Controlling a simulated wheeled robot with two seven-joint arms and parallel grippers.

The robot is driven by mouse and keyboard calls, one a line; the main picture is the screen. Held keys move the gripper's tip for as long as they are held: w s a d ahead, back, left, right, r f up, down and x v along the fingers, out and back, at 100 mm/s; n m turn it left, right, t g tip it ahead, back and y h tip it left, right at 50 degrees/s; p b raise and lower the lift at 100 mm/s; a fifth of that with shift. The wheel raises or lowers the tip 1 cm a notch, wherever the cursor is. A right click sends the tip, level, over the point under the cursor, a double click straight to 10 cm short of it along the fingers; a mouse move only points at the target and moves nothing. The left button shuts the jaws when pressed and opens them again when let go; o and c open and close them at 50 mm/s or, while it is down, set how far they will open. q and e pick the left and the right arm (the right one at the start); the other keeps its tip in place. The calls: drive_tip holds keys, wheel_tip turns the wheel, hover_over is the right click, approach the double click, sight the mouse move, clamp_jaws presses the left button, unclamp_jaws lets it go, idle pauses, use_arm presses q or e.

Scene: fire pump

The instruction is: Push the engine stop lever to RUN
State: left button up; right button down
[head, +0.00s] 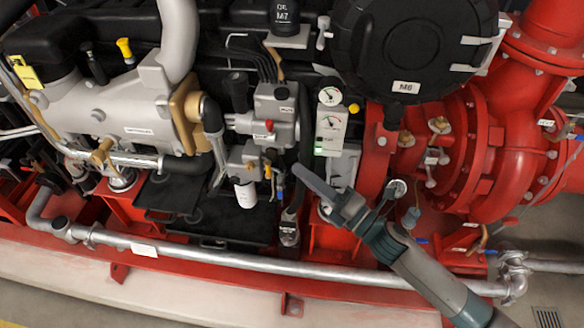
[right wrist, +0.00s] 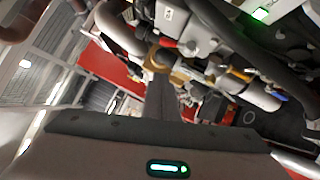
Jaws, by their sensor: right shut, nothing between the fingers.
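My right gripper (head: 298,170) reaches in from the lower right in the head view. Its fingers are closed and empty, with the tip in front of the engine's control area, just right of a small yellow handle (head: 267,172). A small red-tipped part (head: 269,125) sits on the grey block above; it also shows in the right wrist view (right wrist: 168,42). I cannot tell for sure which small part is the engine stop lever, and no RUN label is readable. In the right wrist view the closed fingers (right wrist: 160,88) point towards the engine. My left gripper is not in view.
A white filter (head: 245,195) hangs left of the gripper tip. A gauge panel (head: 331,128) with a green light stands above it. The red pump casing (head: 470,155) is on the right. A silver pipe (head: 230,258) runs along the red base below.

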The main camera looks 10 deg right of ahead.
drive_tip(key=shift+v, duration=1.05)
drive_tip(key=d+f+m+h, duration=0.3)
drive_tip(key=d+f+m, duration=0.1)
drive_tip(key=f, duration=0.6)
drive_tip(key=w+d+f+m+g+h, duration=0.1)
drive_tip(key=d+f+m+h, duration=0.25)
drive_tip(key=f, duration=0.65)
drive_tip(key=d+f+m+h, duration=0.2)
drive_tip(key=d+f+m, duration=0.25)
drive_tip(key=f, duration=0.65)
drive_tip(key=s+d+f+m+g+h, duration=0.3)
drive_tip(key=s+f+m, duration=0.3)
drive_tip(key=f, duration=0.7)
drive_tip(key=s+d+f+m+g+h, duration=0.2)
drive_tip(key=s+f+m+g, duration=0.2)
drive_tip(key=s+f, duration=1.15)
drive_tip(key=s+f+m+g, duration=0.2)
drive_tip(key=s+f, duration=0.1)
drive_tip(key=s, duration=1)
drive_tip(key=s+a+f+m+g, duration=0.1)
drive_tip(key=s+f+m+g, duration=0.2)
drive_tip(key=s, duration=1)
drive_tip(key=shift+a+f+g, duration=0.3)
drive_tip(key=shift+f, duration=0.1)
